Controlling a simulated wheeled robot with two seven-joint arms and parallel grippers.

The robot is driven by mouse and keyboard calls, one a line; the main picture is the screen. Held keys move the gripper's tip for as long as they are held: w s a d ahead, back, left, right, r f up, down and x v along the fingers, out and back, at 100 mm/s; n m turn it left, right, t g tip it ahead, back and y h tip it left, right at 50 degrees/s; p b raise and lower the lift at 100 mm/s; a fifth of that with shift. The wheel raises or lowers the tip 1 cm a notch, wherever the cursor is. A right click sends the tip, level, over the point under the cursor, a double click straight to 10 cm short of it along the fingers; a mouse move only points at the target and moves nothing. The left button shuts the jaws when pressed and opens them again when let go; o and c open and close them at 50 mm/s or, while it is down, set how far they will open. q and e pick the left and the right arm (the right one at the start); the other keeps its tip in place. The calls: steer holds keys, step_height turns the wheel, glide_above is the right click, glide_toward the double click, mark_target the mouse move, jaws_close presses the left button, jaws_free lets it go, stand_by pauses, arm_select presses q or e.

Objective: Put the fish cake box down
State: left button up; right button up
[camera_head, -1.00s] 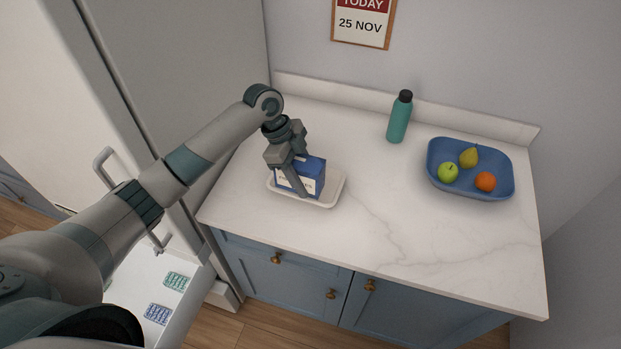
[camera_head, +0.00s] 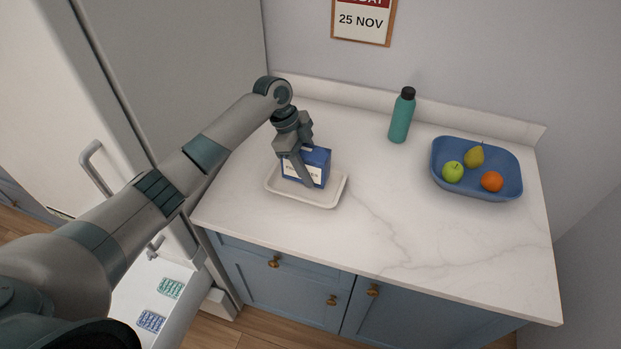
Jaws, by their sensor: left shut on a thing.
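The fish cake box (camera_head: 318,160) is blue with a pale label on its front. It is upright at the white tray (camera_head: 308,201) on the left part of the counter. My left gripper (camera_head: 302,172) points down and is shut on the box, with one finger across its front. The gripper hides part of the label and the box's left side. I cannot tell whether the box's bottom touches the tray floor. My right gripper is not in view.
A green bottle (camera_head: 401,117) stands at the back of the marble counter (camera_head: 400,210). A blue bowl (camera_head: 478,192) with an apple, a pear and an orange is at the right. The counter between tray and bowl is clear. An open fridge drawer (camera_head: 145,288) with two small packs is lower left.

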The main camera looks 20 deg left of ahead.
arm_select(q)
steer(key=shift+f+b, duration=1.65)
steer(key=shift+f, duration=0.3)
steer(key=o, duration=1.3)
steer(key=shift+f, duration=0.15)
steer(key=shift+o, duration=0.2)
steer(key=p+v, duration=0.5)
steer(key=v, duration=0.2)
steer(key=shift+d, duration=0.1)
steer(key=shift+r+p, duration=0.3)
steer(key=shift+r, duration=0.15)
